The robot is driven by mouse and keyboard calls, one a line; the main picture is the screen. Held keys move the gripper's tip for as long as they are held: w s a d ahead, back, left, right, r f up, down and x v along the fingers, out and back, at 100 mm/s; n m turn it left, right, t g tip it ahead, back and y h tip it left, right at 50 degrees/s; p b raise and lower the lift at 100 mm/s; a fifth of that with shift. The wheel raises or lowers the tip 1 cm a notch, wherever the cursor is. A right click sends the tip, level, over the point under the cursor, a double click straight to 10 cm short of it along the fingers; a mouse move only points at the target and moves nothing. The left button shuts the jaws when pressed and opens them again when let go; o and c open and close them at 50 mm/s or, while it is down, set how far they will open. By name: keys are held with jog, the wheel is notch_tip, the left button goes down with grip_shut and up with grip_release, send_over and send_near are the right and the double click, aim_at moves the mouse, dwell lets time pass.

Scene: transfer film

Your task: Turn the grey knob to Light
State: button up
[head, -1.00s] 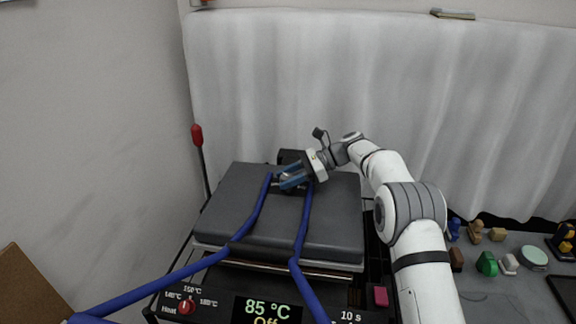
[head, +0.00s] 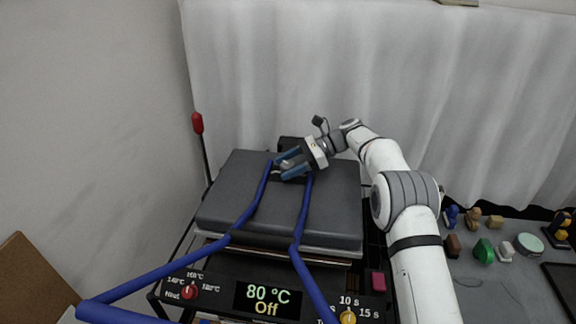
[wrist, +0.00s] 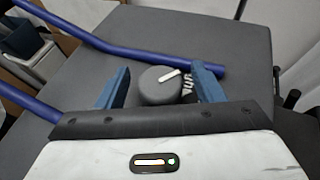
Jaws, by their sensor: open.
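The grey knob (wrist: 160,88) shows in the wrist view on top of the dark grey press lid (head: 335,205). It is round with a white pointer mark aimed to the upper right. Part of a printed label shows beside it, but I cannot read it whole. My gripper (head: 286,170) is open, and in the wrist view its two blue fingers (wrist: 160,86) stand on either side of the knob with gaps, not gripping it. In the head view the fingers hide most of the knob.
A blue tubular handle (head: 240,222) runs over the lid on both sides of the gripper. The front panel carries a red heat knob (head: 189,292), a display (head: 268,300) reading 80 °C Off, and a yellow time knob (head: 348,317). Several stamps stand at right.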

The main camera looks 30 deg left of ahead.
aim_at(292, 163)
jog(key=b+v, duration=0.1)
jog(key=v, duration=0.6)
jog(key=shift+f, duration=0.1)
jog(key=shift+w+d+r, duration=0.25)
jog(key=shift+d, duration=0.05)
jog(key=shift+r, duration=0.1)
